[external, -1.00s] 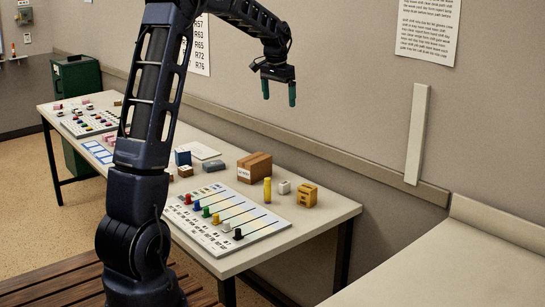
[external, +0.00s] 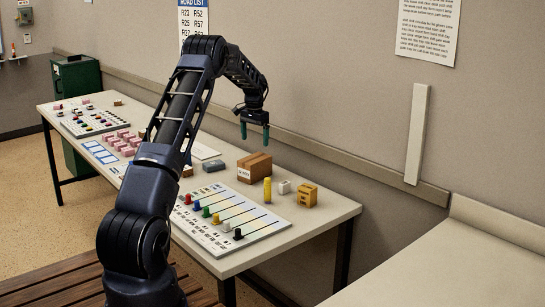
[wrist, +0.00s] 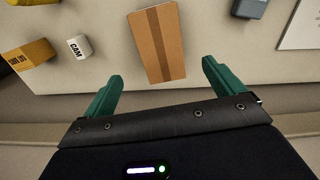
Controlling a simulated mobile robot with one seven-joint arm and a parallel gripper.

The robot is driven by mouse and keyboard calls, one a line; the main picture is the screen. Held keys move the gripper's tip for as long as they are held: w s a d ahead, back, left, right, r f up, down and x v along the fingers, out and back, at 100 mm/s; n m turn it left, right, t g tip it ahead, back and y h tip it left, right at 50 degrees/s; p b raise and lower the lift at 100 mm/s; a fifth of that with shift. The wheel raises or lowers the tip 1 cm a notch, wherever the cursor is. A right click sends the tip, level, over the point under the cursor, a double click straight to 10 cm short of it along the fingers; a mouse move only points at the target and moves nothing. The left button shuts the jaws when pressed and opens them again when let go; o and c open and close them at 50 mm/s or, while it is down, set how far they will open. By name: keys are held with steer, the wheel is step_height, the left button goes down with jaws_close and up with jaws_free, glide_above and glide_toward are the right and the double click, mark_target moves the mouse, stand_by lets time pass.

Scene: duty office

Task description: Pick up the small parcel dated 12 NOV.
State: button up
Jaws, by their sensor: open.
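A brown cardboard parcel (external: 254,168) with a pale label on its front stands on the table towards the back; the label is too small to read. It also shows in the wrist view (wrist: 157,42), with a tape strip along its top. A smaller brown block (external: 187,171) lies further left, partly hidden by my arm; no date is readable on it. My gripper (external: 255,132) is open and empty, pointing down above the larger parcel and apart from it. In the wrist view, my gripper (wrist: 161,72) has its green fingers spread, with the parcel ahead between them.
A yellow cylinder (external: 267,189), a white cube (external: 284,187) and a yellow block (external: 307,196) stand right of the parcel. A grey-blue block (external: 213,164) is to its left. A board with coloured pegs (external: 232,219) lies in front. The wall runs close behind the table.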

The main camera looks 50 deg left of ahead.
mark_target(255, 158)
steer(key=shift+f, duration=5.45)
steer(key=c, duration=1.3)
